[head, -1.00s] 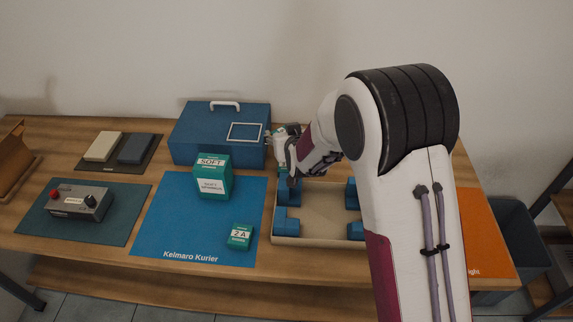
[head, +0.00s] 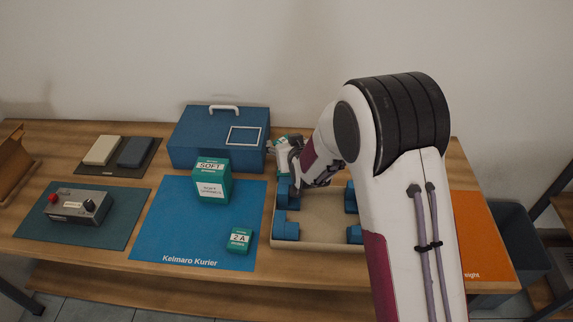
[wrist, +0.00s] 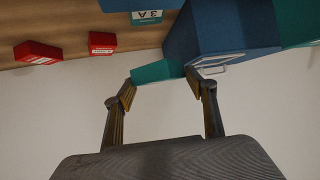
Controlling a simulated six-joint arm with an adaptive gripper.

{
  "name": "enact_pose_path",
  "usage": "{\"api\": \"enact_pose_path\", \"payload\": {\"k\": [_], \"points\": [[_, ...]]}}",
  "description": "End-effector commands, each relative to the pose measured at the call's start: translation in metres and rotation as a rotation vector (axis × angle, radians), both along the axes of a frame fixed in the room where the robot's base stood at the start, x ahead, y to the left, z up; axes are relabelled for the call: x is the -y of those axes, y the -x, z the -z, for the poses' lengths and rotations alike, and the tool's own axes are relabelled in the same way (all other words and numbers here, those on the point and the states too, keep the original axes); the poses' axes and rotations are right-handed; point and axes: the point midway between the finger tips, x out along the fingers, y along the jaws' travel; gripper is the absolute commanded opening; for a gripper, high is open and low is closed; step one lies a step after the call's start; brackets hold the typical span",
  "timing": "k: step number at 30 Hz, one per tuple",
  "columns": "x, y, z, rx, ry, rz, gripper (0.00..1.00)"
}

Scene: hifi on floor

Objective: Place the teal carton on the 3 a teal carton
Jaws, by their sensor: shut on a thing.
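My gripper (head: 288,155) is over the back left part of a shallow beige tray, beside a blue toolbox. In the wrist view, my gripper (wrist: 163,86) is shut on a teal carton (wrist: 158,72), between its two fingertips. The hand hides most of this carton in the head view. Another teal carton, marked 3 A (wrist: 147,16), shows at the top edge of the wrist view, partly cut off. I cannot make it out in the head view. A teal carton marked 2 A (head: 239,240) and a taller one marked SOFT (head: 211,181) stand on the blue mat.
The blue toolbox (head: 196,150) with a white handle stands at the back. The beige tray (head: 300,243) holds blue corner blocks. Two red cartons (wrist: 38,52) lie beyond in the wrist view. A control box (head: 80,206) is at left. My arm hides the right side.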

Motion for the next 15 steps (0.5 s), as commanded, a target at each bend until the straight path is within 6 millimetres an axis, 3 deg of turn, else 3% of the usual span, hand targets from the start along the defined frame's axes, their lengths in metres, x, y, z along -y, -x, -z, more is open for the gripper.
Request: {"api": "enact_pose_path", "payload": {"k": [9, 15], "points": [[0.000, 0.000, 0.038, -0.002, 0.001, 0.000, 0.38], [0.000, 0.000, 0.041, 0.001, 0.000, 0.000, 0.38]]}}
